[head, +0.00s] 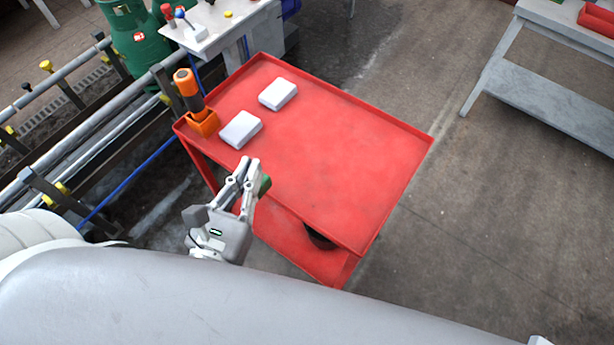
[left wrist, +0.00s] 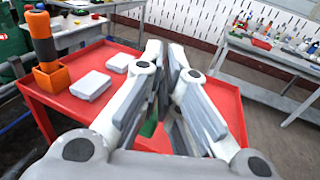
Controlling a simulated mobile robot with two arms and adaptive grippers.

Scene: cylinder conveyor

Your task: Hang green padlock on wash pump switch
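A small green piece, which I take to be the green padlock (head: 265,184), shows at the fingers of my left gripper (head: 251,163). The gripper's fingers are close together and appear shut on it, above the near left edge of the red cart. In the left wrist view the gripper (left wrist: 166,50) fills the middle, and a bit of the green padlock (left wrist: 149,127) shows between the fingers. Its shackle is hidden. I cannot pick out the wash pump switch for certain. My right gripper is not in view.
The red cart (head: 330,150) carries two white boxes, a far one (head: 278,94) and a near one (head: 241,129), and an orange-handled tool in an orange holder (head: 203,124). Pipes with yellow knobs run at left. A white table (head: 215,30) stands behind; a grey bench (head: 550,90) stands right.

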